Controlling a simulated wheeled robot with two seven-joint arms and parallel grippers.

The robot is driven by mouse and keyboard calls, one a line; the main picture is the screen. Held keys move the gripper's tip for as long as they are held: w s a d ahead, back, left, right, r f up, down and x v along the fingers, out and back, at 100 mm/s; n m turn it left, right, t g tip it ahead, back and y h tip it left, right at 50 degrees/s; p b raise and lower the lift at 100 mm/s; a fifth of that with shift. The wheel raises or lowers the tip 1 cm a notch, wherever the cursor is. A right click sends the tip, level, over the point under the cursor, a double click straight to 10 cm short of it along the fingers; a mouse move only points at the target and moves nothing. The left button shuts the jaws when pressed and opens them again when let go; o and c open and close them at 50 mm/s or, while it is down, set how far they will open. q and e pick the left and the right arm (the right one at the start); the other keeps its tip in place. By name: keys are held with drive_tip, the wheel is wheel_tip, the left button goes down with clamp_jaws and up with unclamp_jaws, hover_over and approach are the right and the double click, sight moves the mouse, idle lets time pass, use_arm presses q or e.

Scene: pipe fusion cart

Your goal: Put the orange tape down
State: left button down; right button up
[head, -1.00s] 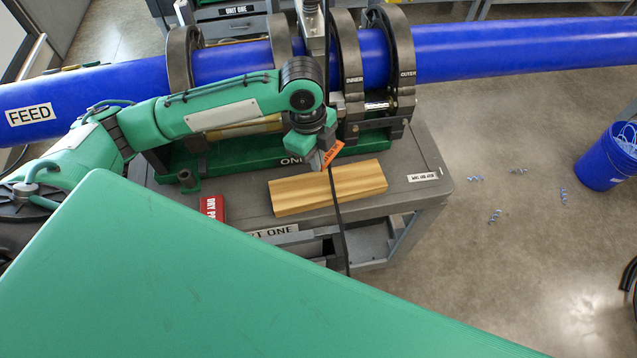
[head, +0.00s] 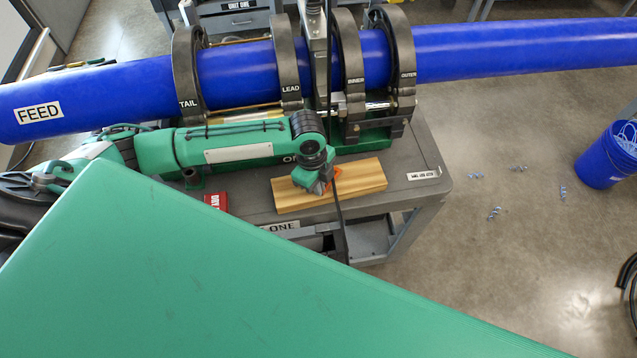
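My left gripper (head: 319,185) reaches in from the left and points down over the wooden block (head: 360,180) on the cart's front shelf. The orange tape (head: 337,172) shows as small orange patches at its fingers, which look closed on it. Most of the tape is hidden by the gripper. Whether the tape touches the block cannot be told. A thin black strap or cable hangs just right of the fingers. My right gripper is not in view.
The grey cart top (head: 425,160) is bare right of the block, apart from a white label. A red item (head: 215,201) lies left of the block. Black clamp rings (head: 347,80) hold the blue pipe (head: 235,75) behind. A blue bucket (head: 608,158) stands at right.

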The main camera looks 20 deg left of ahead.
use_arm(q)
drive_tip(key=c, duration=1.7)
unclamp_jaws()
drive_tip(key=shift+f, duration=0.1)
drive_tip(key=r+b, duration=0.1)
drive_tip(key=r, duration=0.3)
drive_tip(key=a+r+b, duration=0.1)
drive_tip(key=r, duration=0.3)
drive_tip(key=r+b, duration=0.1)
drive_tip(key=r, duration=0.3)
drive_tip(key=shift+w+a, duration=0.2)
drive_tip(key=shift+a, duration=0.2)
